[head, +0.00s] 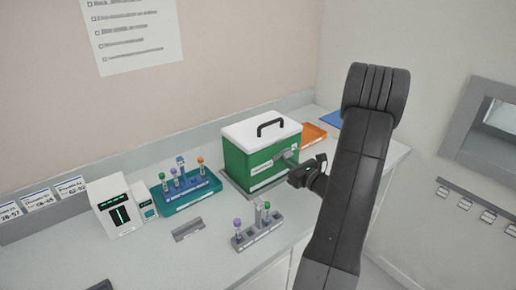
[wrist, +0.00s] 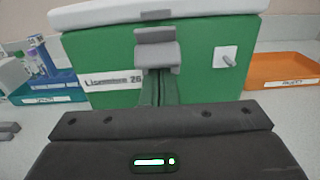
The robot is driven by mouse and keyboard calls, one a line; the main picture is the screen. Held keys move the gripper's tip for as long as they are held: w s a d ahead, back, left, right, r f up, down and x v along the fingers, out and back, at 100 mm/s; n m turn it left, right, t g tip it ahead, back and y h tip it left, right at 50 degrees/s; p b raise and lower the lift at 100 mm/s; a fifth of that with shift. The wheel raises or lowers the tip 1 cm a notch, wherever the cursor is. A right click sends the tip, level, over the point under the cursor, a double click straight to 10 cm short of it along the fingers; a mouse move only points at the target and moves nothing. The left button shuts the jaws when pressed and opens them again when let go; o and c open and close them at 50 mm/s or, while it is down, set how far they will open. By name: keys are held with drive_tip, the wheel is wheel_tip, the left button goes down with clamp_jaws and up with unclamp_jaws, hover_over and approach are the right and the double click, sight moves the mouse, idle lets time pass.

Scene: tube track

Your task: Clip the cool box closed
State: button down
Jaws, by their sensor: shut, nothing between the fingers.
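The green cool box (head: 257,167) stands on the bench with its white lid (head: 260,130) on top, and a black handle (head: 271,126) on the lid. In the wrist view the green front wall (wrist: 110,60) and the white lid rim (wrist: 110,14) fill the upper part. A grey clip (wrist: 155,50) sits at the middle of the front, just below the lid. My gripper (wrist: 158,75) is shut, with its fingertips at the clip's lower edge; whether they touch it is unclear. In the head view my gripper (head: 290,160) is in front of the box's front face.
A white device (head: 115,208) is further left. An orange tray (head: 312,134) lies right of the box. A white square fitting (wrist: 225,56) is on the box front.

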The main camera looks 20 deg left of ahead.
drive_tip(key=shift+r, duration=0.15)
drive_tip(key=shift+r+p, duration=0.3)
drive_tip(key=shift+r, duration=0.2)
drive_tip(key=shift+d, duration=0.15)
drive_tip(key=b+v, duration=0.1)
drive_tip(key=v, duration=0.8)
idle(0.3)
drive_tip(key=p+x, duration=0.1)
drive_tip(key=x, duration=0.8)
drive_tip(key=shift+s, duration=0.1)
